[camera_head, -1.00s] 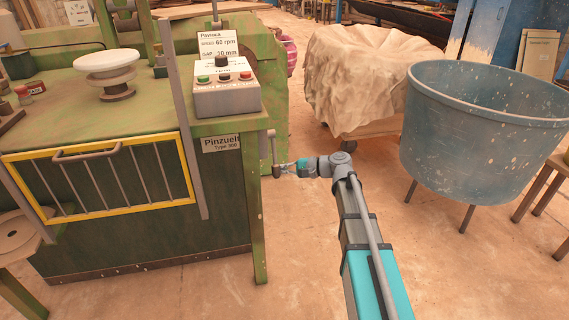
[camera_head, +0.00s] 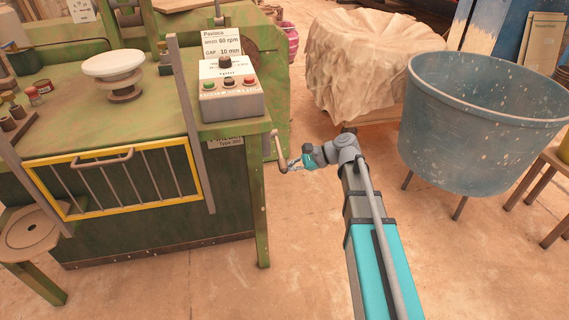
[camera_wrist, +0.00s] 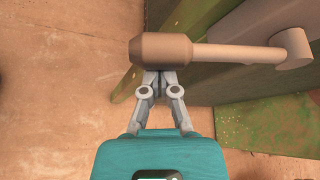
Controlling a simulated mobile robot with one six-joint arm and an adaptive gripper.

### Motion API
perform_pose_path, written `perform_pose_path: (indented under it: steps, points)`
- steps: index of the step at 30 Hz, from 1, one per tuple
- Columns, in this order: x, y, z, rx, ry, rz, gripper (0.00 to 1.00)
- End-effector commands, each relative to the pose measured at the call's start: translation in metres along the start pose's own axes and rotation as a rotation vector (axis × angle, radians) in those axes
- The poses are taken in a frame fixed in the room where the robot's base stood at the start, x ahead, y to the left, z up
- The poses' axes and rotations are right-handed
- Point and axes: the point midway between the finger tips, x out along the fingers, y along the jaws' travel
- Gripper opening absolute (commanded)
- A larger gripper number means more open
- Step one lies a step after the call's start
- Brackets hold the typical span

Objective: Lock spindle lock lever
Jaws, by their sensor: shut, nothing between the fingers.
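The spindle lock lever (camera_head: 278,151) is on the right side of the green machine, below the control box. It hangs down from its pivot, its lower end leaning to the right. In the wrist view, its brown faceted knob (camera_wrist: 161,49) is at the top centre, with the rod (camera_wrist: 235,53) running right to a round pivot (camera_wrist: 291,48). My gripper (camera_head: 291,165) is beside the knob. In the wrist view, my gripper (camera_wrist: 160,81) is shut, its fingertips at the knob's near edge and partly hidden by it. I cannot tell whether they touch it.
The green machine (camera_head: 130,225) has a yellow-framed guard (camera_head: 120,178) and a control box (camera_head: 231,97) on top. A large blue tub (camera_head: 480,130) and a cloth-covered pile (camera_head: 365,65) stand to the right. Open floor (camera_head: 300,265) lies between machine and my arm.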

Motion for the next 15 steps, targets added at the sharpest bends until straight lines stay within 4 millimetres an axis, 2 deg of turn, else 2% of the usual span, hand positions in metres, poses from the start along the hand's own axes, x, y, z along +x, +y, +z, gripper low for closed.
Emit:
perform_pose_path:
  steps: [1,6,15]
  points:
    - [-0.004,-0.001,0.008,-0.001,-0.001,0.0,0.0]
    - [-0.009,-0.002,0.018,-0.002,-0.002,0.0,0.0]
    - [-0.012,-0.003,0.025,-0.003,-0.003,0.0,0.0]
